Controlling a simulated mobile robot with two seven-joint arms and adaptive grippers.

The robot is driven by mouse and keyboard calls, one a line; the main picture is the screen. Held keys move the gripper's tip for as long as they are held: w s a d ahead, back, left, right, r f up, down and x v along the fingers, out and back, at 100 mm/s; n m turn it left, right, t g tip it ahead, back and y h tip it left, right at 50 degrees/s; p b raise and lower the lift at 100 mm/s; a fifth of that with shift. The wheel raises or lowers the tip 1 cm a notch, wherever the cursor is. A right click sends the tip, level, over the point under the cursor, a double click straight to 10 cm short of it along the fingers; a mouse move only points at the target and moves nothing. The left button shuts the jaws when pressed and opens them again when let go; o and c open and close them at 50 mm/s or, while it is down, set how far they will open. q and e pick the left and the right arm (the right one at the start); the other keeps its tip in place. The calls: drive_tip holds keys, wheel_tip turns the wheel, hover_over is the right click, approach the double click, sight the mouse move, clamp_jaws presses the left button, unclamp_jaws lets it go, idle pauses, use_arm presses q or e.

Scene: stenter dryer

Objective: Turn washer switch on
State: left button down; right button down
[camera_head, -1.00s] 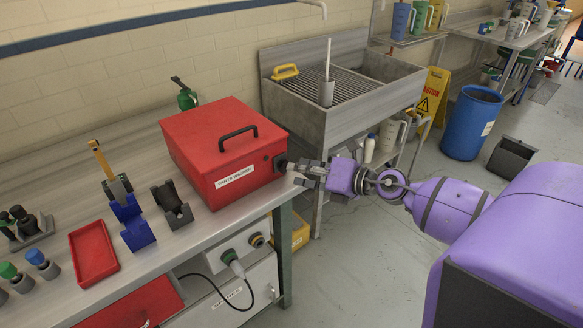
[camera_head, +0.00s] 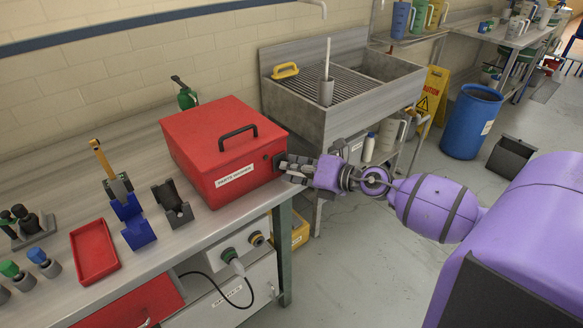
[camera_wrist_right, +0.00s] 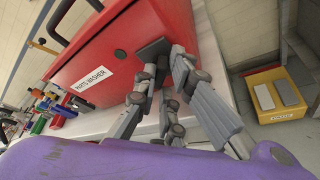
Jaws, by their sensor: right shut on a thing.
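The red parts washer (camera_head: 215,150) stands on the grey bench, with a black handle on its lid and a "PARTS WASHER" label on its front. Its dark switch (camera_head: 278,161) is at the right end of the front. My right gripper (camera_head: 284,165) is at that switch. In the right wrist view, the fingers of my right gripper (camera_wrist_right: 158,68) are closed around the dark switch plate (camera_wrist_right: 153,49) on the red washer front (camera_wrist_right: 120,45). The fingers hide part of the switch, so its position cannot be read. My left gripper is not in view.
A red tray (camera_head: 95,250), blue holder (camera_head: 134,222) and dark grey stand (camera_head: 173,205) sit on the bench left of the washer. A steel sink (camera_head: 335,118) stands behind right. A yellow box (camera_wrist_right: 277,95) is below. Open floor lies right.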

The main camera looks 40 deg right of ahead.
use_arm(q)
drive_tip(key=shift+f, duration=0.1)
use_arm(e)
drive_tip(key=shift+f+m+y+b, duration=0.3)
drive_tip(key=shift+m+b, duration=0.3)
drive_tip(key=shift+b, duration=0.25)
drive_tip(key=shift+m+b, duration=0.3)
drive_tip(key=shift+d+m+t+y+b, duration=0.1)
drive_tip(key=shift+m+t+y+b, duration=0.45)
drive_tip(key=shift+m, duration=0.35)
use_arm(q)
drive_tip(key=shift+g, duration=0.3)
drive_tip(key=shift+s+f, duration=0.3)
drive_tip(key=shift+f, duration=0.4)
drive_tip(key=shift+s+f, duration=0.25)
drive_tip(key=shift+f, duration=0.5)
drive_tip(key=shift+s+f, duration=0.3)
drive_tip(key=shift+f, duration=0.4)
use_arm(e)
drive_tip(key=shift+r+m+t+y, duration=0.1)
drive_tip(key=shift+m+t+y, duration=0.4)
drive_tip(key=shift+m, duration=1.1)
drive_tip(key=c, duration=1.8)
unclamp_jaws()
drive_tip(key=shift+c, duration=0.2)
